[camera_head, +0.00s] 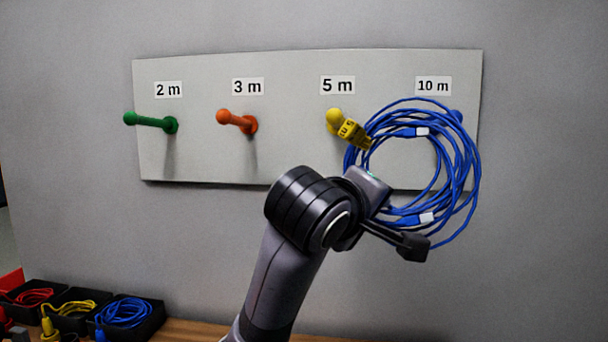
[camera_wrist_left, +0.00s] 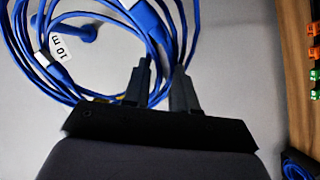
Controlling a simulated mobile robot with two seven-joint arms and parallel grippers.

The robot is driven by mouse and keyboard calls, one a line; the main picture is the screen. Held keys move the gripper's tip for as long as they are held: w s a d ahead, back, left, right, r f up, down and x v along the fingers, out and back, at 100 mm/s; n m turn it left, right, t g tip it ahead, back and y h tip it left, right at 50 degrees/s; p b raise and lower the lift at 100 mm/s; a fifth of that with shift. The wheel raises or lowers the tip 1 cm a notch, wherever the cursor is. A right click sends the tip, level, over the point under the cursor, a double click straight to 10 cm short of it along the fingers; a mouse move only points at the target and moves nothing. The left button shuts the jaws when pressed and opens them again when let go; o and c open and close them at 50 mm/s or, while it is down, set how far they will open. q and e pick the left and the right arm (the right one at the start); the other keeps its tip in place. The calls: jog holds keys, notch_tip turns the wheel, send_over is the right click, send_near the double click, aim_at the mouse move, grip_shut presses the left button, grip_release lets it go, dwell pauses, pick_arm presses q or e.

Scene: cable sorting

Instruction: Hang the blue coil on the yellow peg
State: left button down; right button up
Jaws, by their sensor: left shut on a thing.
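The blue coil (camera_head: 468,180) hangs in front of the right end of the peg board, its loops spread around open middle. My left gripper (camera_wrist_left: 160,78) is shut on its cable strands at the coil's left side. The coil also fills the top of the left wrist view (camera_wrist_left: 25,45). The yellow peg (camera_head: 334,117) sticks out under the 5 m label, just left of the coil; the coil is not around its knob. A yellow tag (camera_head: 352,132) with small print lies between peg and coil, overlapping both in the head view. My right gripper is out of view.
The grey board (camera_head: 200,160) also bears a green peg (camera_head: 150,121), an orange peg (camera_head: 236,121) and a blue peg (camera_head: 457,116), partly behind the coil. Black bins (camera_head: 150,308) with red, yellow and blue cables stand at lower left.

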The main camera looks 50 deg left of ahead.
pick_arm(q)
jog(key=s+a+r+n+y, duration=0.4)
jog(key=s+a+r+y, duration=0.1)
jog(key=s+a+y, duration=0.2)
jog(key=w+a+f+b, duration=0.2)
jog(key=w+a, duration=0.4)
jog(key=w, duration=0.1)
jog(key=w+a+f+b, duration=0.3)
jog(key=w+a, duration=0.2)
jog(key=w, duration=0.2)
jog(key=shift+w+a, duration=0.15)
jog(key=shift+a, duration=0.25)
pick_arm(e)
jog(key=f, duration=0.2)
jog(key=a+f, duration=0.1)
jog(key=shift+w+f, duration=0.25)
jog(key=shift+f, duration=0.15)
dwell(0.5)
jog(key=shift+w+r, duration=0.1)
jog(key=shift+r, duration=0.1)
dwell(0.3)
